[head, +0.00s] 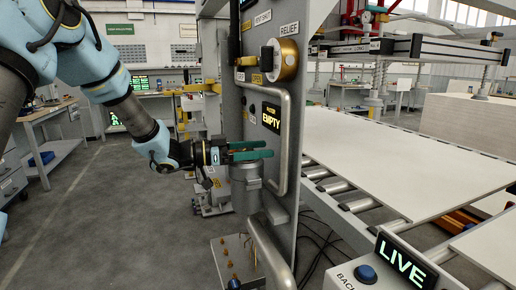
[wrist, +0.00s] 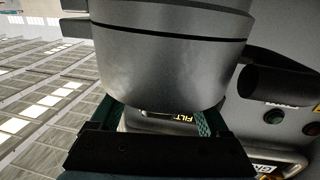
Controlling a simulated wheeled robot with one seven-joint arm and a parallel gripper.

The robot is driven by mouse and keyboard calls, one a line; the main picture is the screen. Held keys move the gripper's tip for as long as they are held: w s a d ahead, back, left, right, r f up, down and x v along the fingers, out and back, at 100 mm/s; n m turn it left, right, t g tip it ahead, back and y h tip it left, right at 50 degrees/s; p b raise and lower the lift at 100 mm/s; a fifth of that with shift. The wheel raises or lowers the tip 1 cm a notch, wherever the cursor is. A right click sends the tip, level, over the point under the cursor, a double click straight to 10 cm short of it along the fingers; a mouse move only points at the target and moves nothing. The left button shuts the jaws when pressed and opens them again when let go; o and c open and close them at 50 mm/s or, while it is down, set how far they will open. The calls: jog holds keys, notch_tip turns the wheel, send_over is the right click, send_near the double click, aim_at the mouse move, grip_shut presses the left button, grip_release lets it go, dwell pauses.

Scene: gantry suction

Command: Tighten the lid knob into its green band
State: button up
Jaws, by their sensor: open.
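A grey metal canister (head: 246,190) is mounted on the front of the grey machine column, below my gripper in the head view. Its wide grey body also fills the upper middle of the wrist view (wrist: 165,65). My gripper (head: 270,148) reaches in from the left, level, with its two green fingers apart just above the canister's top. In the wrist view the fingers show partly at either side below the canister. I cannot make out the lid knob or the green band; the fingers and the canister body may hide them. I cannot tell whether the fingers touch anything.
The column carries an "EMPTY" display (head: 271,120), a brass relief dial (head: 286,60) and a long curved grey handle (head: 285,140) right of the fingers. A roller conveyor with a white panel (head: 390,160) lies to the right. The floor at left is open.

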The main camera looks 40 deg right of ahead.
jog(key=shift+c, duration=0.2)
grip_shut()
jog(key=shift+s+a+r+m+g+y+p, duration=0.1)
jog(key=shift+m+g+y+p, duration=0.35)
jog(key=shift+m+g, duration=0.3)
jog(key=shift+s+a+m+g+y, duration=0.1)
jog(key=shift+m+g+y, duration=0.35)
jog(key=shift+g+y, duration=0.25)
jog(key=shift+o, duration=0.2)
grip_release()
jog(key=b+v, duration=0.3)
jog(key=v, duration=0.8)
